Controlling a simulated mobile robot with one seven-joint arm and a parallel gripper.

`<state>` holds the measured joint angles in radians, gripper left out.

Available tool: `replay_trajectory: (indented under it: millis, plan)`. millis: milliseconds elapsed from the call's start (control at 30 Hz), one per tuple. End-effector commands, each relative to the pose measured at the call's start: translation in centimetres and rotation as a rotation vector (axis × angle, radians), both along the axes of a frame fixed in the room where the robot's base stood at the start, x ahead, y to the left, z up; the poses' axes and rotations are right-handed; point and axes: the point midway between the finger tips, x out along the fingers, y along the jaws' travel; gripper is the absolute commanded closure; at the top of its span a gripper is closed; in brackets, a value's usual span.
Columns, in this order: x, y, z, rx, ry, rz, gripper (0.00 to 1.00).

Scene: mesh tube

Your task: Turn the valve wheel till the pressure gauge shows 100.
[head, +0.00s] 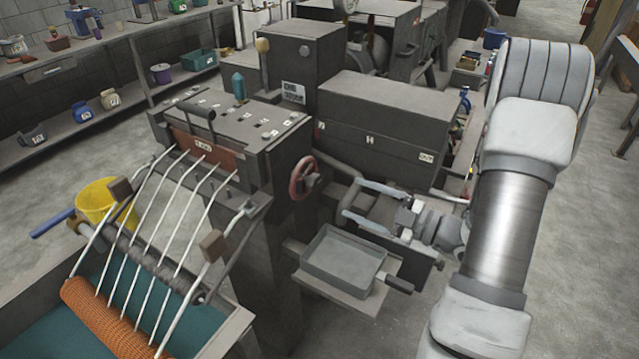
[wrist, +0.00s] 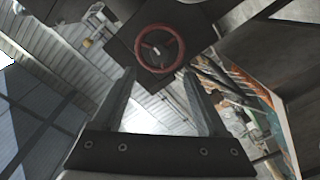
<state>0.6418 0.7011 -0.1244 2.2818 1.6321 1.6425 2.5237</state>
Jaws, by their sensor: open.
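The valve wheel (head: 294,180) is red with spokes and sits on the side of the dark machine in the head view. In the wrist view the wheel (wrist: 160,70) faces me at the top centre, just beyond the fingertips. My gripper (head: 350,198) is open and empty, its two fingers pointing left toward the wheel, with a gap between. In the wrist view my gripper (wrist: 159,75) has its fingers spread below and to both sides of the wheel, apart from it.
A grey tray (head: 345,262) on a small shelf lies below my gripper. A dark box unit (head: 385,125) stands behind it. White rods and an orange mesh roll (head: 100,310) are at the lower left, beside a yellow bucket (head: 95,200). Shelves line the left wall.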

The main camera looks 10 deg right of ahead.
Motion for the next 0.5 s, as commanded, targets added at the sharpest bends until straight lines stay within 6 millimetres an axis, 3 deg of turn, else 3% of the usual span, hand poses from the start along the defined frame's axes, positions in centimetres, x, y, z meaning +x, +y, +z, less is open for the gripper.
replay_trajectory:
  millis: [300,500]
  plan:
    - [4.7,4.9,0.0,-0.002,-0.001,0.005,0.24]
    - [6.6,6.6,0.0,-0.002,-0.001,0.002,0.24]
